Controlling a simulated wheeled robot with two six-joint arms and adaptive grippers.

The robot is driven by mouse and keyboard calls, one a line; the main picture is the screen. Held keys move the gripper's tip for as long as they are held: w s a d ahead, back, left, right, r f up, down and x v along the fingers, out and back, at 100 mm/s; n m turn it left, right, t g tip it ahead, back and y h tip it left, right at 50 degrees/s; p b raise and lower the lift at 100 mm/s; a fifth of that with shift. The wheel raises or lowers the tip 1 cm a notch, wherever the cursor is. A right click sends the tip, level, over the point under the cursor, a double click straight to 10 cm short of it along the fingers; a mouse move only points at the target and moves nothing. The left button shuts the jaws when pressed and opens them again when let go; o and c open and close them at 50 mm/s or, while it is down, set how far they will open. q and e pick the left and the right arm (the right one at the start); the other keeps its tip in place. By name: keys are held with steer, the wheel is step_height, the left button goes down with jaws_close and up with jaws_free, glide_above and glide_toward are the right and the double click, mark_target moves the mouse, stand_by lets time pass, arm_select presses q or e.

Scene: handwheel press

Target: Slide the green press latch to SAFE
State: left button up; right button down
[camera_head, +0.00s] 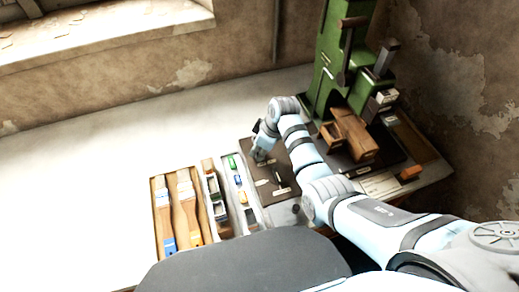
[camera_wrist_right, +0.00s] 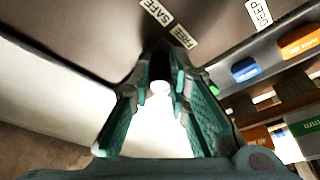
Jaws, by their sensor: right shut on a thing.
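The green press (camera_head: 335,60) stands at the back right of the bench. My right gripper (camera_head: 261,150) reaches down over a dark plate left of the press. In the right wrist view, the right gripper (camera_wrist_right: 160,90) is shut on a small dark handle with a pale round end (camera_wrist_right: 160,80), which I take for the latch. Its colour does not show as green here. The SAFE label (camera_wrist_right: 157,12) and the FREE label (camera_wrist_right: 183,37) lie just beyond the fingertips; FREE is the nearer one. The fingers hide the latch's base. My left gripper is out of view.
A wooden tray with brushes (camera_head: 178,212) and a narrow tray of coloured pieces (camera_head: 238,180) lie left of the dark plate (camera_head: 268,196). A brown wooden block (camera_head: 348,135) sits at the press.

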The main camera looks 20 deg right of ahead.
mark_target(268, 154)
steer(key=shift+d, duration=0.15)
steer(key=shift+d+p, duration=0.3)
steer(key=shift+d, duration=0.1)
steer(key=shift+d+f, duration=0.15)
steer(key=shift+d, duration=0.85)
steer(key=c, duration=1.6)
jaws_free()
steer(key=o, duration=0.7)
steer(key=shift+w, duration=0.15)
steer(key=shift+p, duration=0.35)
